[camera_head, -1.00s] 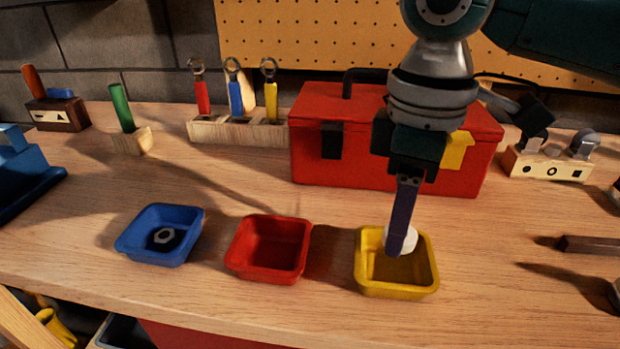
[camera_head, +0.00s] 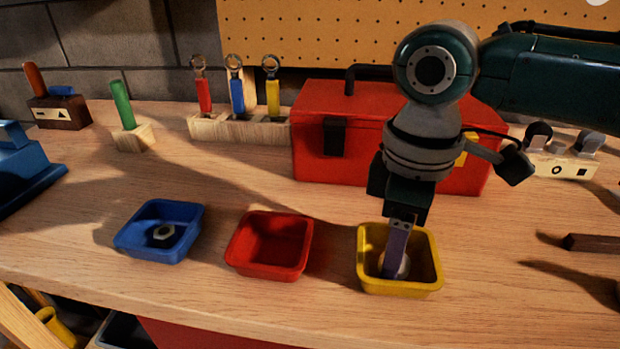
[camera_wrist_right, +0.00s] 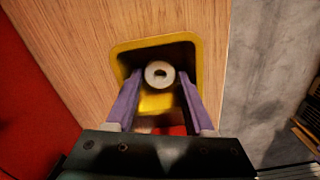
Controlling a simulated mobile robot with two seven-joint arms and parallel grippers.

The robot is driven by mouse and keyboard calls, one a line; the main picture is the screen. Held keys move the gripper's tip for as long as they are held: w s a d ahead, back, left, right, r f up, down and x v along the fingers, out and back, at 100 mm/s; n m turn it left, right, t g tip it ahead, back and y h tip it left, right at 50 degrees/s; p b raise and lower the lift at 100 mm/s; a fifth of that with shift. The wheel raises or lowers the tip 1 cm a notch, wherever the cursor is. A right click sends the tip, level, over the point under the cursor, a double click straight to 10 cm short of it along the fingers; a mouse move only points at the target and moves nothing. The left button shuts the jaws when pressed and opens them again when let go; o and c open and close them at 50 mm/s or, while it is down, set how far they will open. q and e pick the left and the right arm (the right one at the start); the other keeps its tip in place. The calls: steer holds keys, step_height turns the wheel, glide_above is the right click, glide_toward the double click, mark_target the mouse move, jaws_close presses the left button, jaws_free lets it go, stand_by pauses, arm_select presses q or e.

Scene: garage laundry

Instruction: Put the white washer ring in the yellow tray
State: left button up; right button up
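The white washer ring (camera_head: 402,267) is inside the yellow tray (camera_head: 433,290), low down near its floor, partly hidden by a finger. In the right wrist view the ring (camera_wrist_right: 150,79) shows its round face and centre hole, within the rim of the yellow tray (camera_wrist_right: 124,64). My right gripper (camera_head: 392,268) reaches down into the tray. In the wrist view its purple fingers (camera_wrist_right: 160,75) stand either side of the ring, with a small gap on each side, so it looks open. My left gripper is not in view.
A red tray (camera_head: 235,262) and a blue tray (camera_head: 130,247) holding a hex nut (camera_head: 163,233) stand to the left. A red toolbox (camera_head: 310,165) is behind the gripper. A wooden tool rack (camera_head: 215,128) stands at the back.

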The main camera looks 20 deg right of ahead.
step_height(320, 180, up, 12)
steer(key=p, duration=0.2)
steer(key=s+a+f+t+y, duration=0.2)
steer(key=s+a+f+y, duration=0.1)
steer(key=s+a+f, duration=0.5)
steer(key=s+d+f+m+t+h, duration=0.1)
steer(key=s+d+m+h, duration=0.1)
steer(key=s+d+m, duration=0.3)
steer(key=s+m, duration=0.1)
steer(key=s, duration=0.2)
steer(key=shift+s+m+t+h, duration=0.15)
steer(key=shift+m+t+h, duration=0.15)
steer(key=shift+m+h, duration=0.1)
steer(key=shift+d, duration=0.1)
